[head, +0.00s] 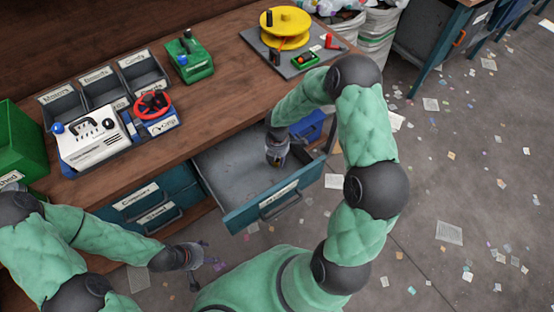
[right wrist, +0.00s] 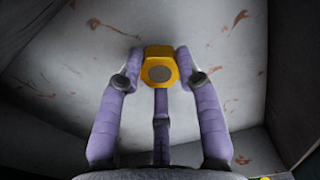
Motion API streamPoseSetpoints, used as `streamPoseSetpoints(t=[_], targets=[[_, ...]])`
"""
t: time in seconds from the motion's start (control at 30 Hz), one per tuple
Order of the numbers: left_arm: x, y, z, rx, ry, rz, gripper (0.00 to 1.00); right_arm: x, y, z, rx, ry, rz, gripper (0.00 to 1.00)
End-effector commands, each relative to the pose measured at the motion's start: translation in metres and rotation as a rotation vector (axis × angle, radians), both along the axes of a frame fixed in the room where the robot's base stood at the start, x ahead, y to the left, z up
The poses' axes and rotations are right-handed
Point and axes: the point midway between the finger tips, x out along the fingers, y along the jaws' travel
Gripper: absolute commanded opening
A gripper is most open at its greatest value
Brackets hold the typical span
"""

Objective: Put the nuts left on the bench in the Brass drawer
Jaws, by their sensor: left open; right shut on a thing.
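A yellow hexagonal nut (right wrist: 160,68) is between the purple fingers of my right gripper (right wrist: 158,78), which is shut on it. In the head view my right gripper (head: 277,160) reaches down inside an open drawer (head: 225,172) under the bench. The drawer is grey inside with a blue front; its label is too small to read. In the right wrist view the drawer's scuffed grey floor lies below the nut. My left gripper (head: 208,262) is open and empty, low in front of the bench. I make out no loose nut on the bench (head: 215,98).
Grey labelled bins (head: 105,90), a white machine (head: 95,140), a red-wheeled device (head: 155,108) and a green device (head: 190,58) stand on the bench. A yellow spool (head: 285,25) is at the back. Closed drawers (head: 150,200) are left of the open one. Scraps litter the floor.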

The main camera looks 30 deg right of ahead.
Motion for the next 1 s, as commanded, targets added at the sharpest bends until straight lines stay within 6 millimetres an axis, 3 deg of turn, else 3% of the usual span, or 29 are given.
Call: streamPoseSetpoints(t=[0.63, 0.67, 0.73, 1.0], targets=[[0.0, 0.0, -0.006, 0.0, 0.0, 0.0, 0.59, 0.0, 0.0, -0.011, 0.0, -0.001, -0.001, 0.0], [0.0, 0.0, -0.006, 0.0, 0.0, 0.0, 0.59, 0.0, 0.0, -0.011, 0.0, -0.001, -0.001, 0.38], [0.0, 0.0, -0.006, 0.0, 0.0, 0.0, 0.59, 0.0, 0.0, -0.011, 0.0, -0.001, -0.001, 0.58], [0.0, 0.0, -0.006, 0.0, 0.0, 0.0, 0.59, 0.0, 0.0, -0.011, 0.0, 0.0, -0.001, 0.59]])
